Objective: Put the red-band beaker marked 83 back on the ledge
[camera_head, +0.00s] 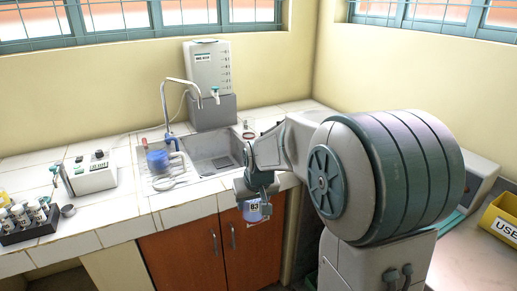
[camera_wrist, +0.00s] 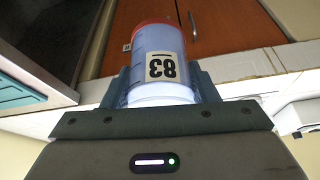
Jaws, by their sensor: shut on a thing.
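The red-band beaker marked 83 (camera_wrist: 158,45) is between the fingers of my gripper (camera_wrist: 163,92). In the wrist view its label reads upside down, the red band is at its far end, and pale contents show near the fingers. In the head view my gripper (camera_head: 258,190) is in front of the counter, and the beaker (camera_head: 252,212) shows below it, before the cabinet doors, partly hidden by the gripper. The beaker appears clear of any surface. I cannot tell which surface is the ledge; the tiled counter (camera_head: 118,214) runs along the wall.
A sink (camera_head: 212,160) with a tall tap lies behind the gripper. A water tank (camera_head: 208,75) stands behind. A tube rack (camera_head: 28,228) and a grey device (camera_head: 91,173) are at left. A yellow bin (camera_head: 502,218) is at right.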

